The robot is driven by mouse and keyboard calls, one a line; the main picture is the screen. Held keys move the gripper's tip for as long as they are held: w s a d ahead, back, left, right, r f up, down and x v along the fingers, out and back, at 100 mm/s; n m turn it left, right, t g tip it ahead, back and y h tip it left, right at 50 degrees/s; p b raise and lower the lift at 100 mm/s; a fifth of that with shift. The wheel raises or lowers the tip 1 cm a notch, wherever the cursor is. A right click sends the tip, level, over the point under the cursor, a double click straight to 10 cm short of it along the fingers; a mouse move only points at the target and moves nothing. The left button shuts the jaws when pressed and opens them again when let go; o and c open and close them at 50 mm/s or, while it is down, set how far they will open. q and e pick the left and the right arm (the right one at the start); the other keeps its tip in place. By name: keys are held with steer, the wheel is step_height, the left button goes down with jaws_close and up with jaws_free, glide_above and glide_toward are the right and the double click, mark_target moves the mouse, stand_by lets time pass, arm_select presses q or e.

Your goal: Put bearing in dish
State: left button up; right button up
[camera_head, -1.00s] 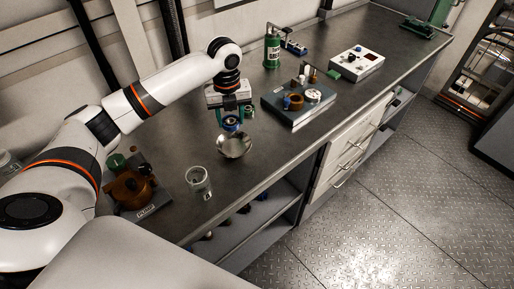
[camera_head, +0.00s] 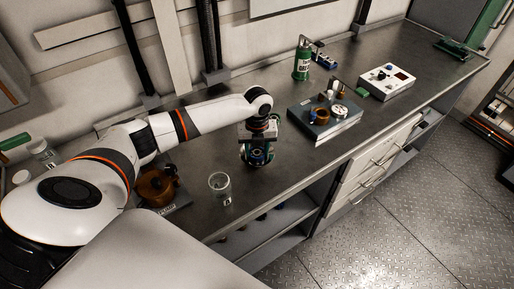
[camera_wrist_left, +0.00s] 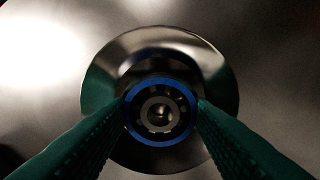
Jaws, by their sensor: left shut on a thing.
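The bearing (camera_wrist_left: 160,112), with a blue outer ring and a dark metal centre, is between the green fingers of my left gripper (camera_wrist_left: 161,106). The gripper is shut on it. In the wrist view, the shiny round metal dish (camera_wrist_left: 213,62) lies directly behind the bearing, which looks centred over it. Whether the bearing touches the dish, I cannot tell. In the head view, my left gripper (camera_head: 257,156) points down low over the bench, covering most of the dish. My right gripper is not in view.
A clear glass beaker (camera_head: 220,188) stands in front of the dish. A brown pump (camera_head: 156,187) is to the left.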

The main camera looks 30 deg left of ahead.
mark_target(257, 152)
arm_select(q)
steer(key=shift+f, duration=0.1)
steer(key=o, duration=0.8)
steer(key=shift+c, duration=0.2)
step_height(257, 152, up, 12)
steer(key=b, duration=0.2)
steer(key=shift+r, duration=0.2)
